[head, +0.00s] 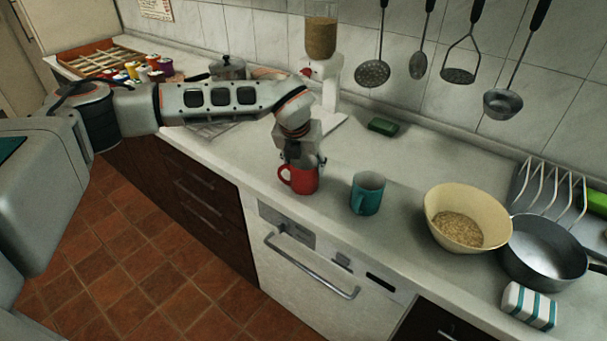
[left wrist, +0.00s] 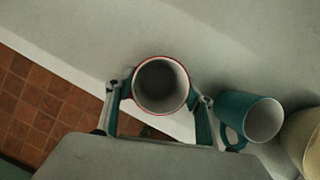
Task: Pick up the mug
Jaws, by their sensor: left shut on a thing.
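A red mug (head: 303,182) is upright near the front edge of the counter, its handle to the left in the head view. My left gripper (head: 305,160) points down at it from above and is shut on it. In the left wrist view the mug's round opening (left wrist: 161,84) faces the camera, empty, with one finger of the gripper (left wrist: 158,97) on either side. I cannot tell whether its base touches the counter. A teal mug (head: 367,193) stands to the right, apart from it; it also shows in the left wrist view (left wrist: 250,116). My right gripper is out of view.
A cream bowl (head: 462,218) of grain, a dark pan (head: 543,250) and a striped cloth-like item (head: 529,305) are to the right. A green block (head: 383,127) and a dispenser (head: 321,75) stand behind. Utensils hang on the wall. The counter behind the mugs is mostly clear.

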